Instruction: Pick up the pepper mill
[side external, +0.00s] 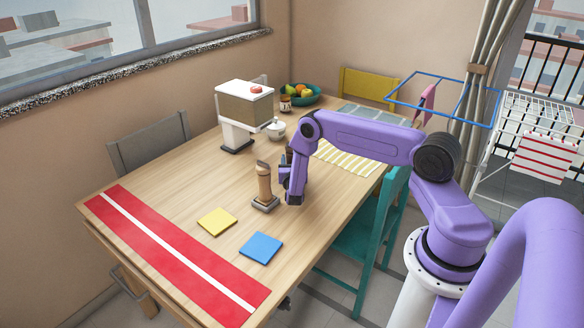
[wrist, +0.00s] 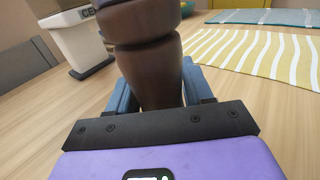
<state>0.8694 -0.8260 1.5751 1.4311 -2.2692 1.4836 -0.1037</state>
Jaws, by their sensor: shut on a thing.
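The pepper mill (wrist: 145,50) fills the middle of the wrist view. It is dark brown with a rounded, grooved body; its top is cut off by the frame and its lower part is hidden behind the gripper. My gripper (wrist: 155,90) is shut on it, with a blue-grey finger on each side. In the side external view my gripper (side external: 287,178) is low over the middle of the table. There only a dark bit beside the fingers may be the mill. I cannot tell whether the mill touches the table.
A tan upright object on a grey square base (side external: 264,184) stands close left of my gripper. A white dispenser (side external: 243,95), white bowl (side external: 274,130) and fruit bowl (side external: 302,100) stand behind. A striped mat (side external: 350,160) lies right; yellow (side external: 217,221) and blue (side external: 261,247) squares lie in front.

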